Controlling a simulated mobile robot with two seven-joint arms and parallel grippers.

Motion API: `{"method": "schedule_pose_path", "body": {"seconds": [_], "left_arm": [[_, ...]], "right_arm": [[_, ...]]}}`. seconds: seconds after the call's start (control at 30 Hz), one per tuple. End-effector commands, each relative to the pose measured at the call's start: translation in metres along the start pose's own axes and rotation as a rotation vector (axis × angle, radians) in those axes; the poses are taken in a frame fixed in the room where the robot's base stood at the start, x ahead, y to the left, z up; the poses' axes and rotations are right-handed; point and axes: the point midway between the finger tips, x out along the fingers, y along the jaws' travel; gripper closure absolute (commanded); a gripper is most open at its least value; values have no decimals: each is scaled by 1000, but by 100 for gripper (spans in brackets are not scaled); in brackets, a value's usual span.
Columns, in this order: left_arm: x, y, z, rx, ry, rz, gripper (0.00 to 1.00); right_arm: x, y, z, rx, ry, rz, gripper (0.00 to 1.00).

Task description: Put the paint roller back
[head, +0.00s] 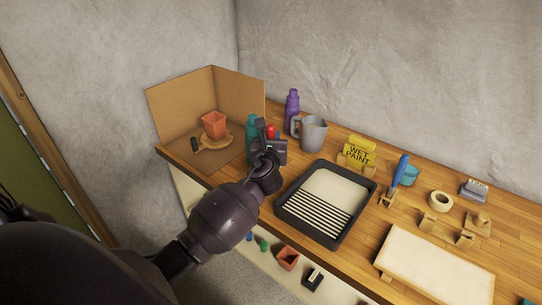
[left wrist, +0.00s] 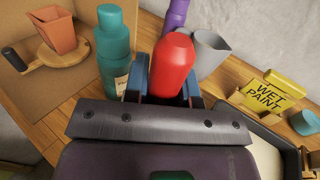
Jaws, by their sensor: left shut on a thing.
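My left gripper (head: 270,145) is over the back left of the workbench, shut on a red, round-ended thing (head: 271,131). In the left wrist view the red thing (left wrist: 173,65) stands up between the blue fingers. A black paint tray (head: 338,237) with a ribbed slope lies on the bench, right of the gripper. My right gripper is not in view.
A teal bottle (left wrist: 113,45) stands close left of the gripper. A purple bottle (head: 292,104) and grey jug (head: 314,134) stand behind. A cardboard screen (head: 183,106) encloses an orange pot (head: 213,125). A yellow sign (head: 359,150), blue-handled tool (head: 401,168) and tape roll (head: 440,201) are right.

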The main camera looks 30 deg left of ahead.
Motion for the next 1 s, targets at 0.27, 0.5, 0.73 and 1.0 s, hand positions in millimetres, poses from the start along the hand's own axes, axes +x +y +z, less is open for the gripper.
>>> {"method": "schedule_pose_path", "body": {"seconds": [0.27,0.5,0.73,1.0], "left_arm": [[0,0,-23,-1,0,0,99],[0,0,-53,0,0,1,99],[0,0,-55,-1,-1,1,99],[0,0,-58,0,-1,0,68]], "right_arm": [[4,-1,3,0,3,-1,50],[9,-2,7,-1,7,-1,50],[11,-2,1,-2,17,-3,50],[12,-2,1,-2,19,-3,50]]}}
